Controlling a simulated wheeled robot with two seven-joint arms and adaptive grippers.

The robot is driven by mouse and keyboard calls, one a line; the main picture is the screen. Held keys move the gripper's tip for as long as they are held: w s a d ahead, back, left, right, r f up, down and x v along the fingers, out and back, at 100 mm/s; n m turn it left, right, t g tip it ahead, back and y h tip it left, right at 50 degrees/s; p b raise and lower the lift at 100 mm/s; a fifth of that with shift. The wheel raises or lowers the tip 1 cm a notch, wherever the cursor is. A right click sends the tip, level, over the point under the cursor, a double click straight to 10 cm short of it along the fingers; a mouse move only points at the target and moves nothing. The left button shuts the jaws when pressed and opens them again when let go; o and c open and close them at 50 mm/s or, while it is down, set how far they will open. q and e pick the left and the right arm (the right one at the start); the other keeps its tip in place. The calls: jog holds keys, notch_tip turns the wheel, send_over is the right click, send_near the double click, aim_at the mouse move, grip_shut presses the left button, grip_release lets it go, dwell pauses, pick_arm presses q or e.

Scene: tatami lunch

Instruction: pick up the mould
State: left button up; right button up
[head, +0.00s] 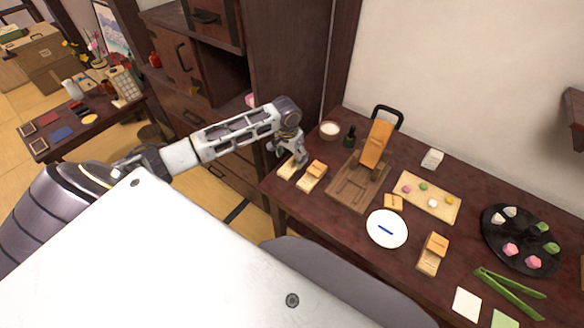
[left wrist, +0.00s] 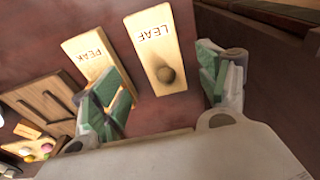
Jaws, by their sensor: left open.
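Two pale wooden blocks that look like moulds lie side by side at the table's left end. The one lettered LEAF (left wrist: 152,32) has a dark round spot near its lower end in the left wrist view; the one lettered PEAK (left wrist: 85,52) lies to its left. In the head view, the LEAF block (head: 286,170) is partly hidden by my left gripper (head: 291,158), and the PEAK block (head: 309,183) is just right of it. My left gripper is open and empty, with its green-padded fingers (left wrist: 165,80) to either side of the LEAF block's lower end. My right gripper is not in view.
A wooden board with an upright block (head: 374,146) stands right of the moulds. Beyond are a white plate (head: 387,241), a tray of coloured sweets (head: 448,213), another wooden block (head: 428,266), a black round tray (head: 522,227) and green tongs (head: 512,290). A small bowl (head: 330,128) stands behind.

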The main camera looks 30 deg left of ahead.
pick_arm(q)
jog(key=shift+f, duration=0.15)
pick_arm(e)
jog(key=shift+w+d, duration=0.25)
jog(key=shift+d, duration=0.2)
